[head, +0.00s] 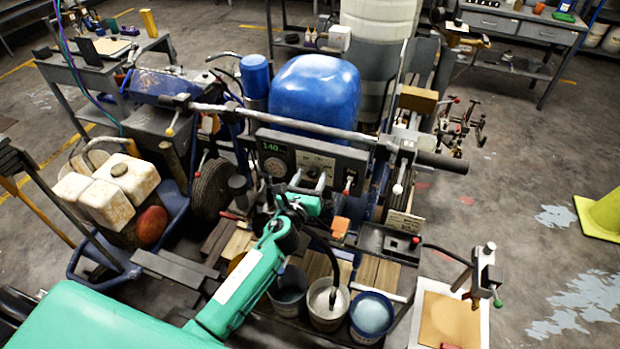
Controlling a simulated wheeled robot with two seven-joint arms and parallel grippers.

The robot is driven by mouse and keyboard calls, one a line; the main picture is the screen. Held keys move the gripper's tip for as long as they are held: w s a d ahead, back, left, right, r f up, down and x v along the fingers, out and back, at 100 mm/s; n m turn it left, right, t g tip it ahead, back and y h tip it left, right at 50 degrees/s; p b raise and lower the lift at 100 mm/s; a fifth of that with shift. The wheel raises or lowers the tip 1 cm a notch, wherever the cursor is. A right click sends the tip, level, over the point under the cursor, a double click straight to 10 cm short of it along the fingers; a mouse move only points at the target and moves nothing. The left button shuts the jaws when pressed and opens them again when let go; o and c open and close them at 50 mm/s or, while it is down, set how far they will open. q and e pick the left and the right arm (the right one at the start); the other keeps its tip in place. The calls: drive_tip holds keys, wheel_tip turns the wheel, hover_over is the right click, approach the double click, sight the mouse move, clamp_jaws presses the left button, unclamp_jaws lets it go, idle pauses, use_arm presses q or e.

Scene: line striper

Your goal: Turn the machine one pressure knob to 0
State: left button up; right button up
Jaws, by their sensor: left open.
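The line striper has a dark control panel (312,158) across its middle, below the handlebar. The panel carries a lit green display (272,147), a round gauge at its left and a pale label plate (315,163). The pressure knob cannot be picked out clearly; it may be hidden behind my gripper. My left gripper (308,182) is open at the lower front of the panel, its two grey fingers pointing up toward it. I cannot tell whether the fingers touch anything. My right gripper is not in view.
A red-tipped lever (348,183) stands just right of my gripper. The long handlebar (285,122) crosses above the panel. Several paint buckets (328,303) stand below. A blue tank cover (315,90) rises behind. A yellow cone (602,215) stands on open floor at right.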

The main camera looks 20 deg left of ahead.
use_arm(q)
drive_tip(key=c, duration=1)
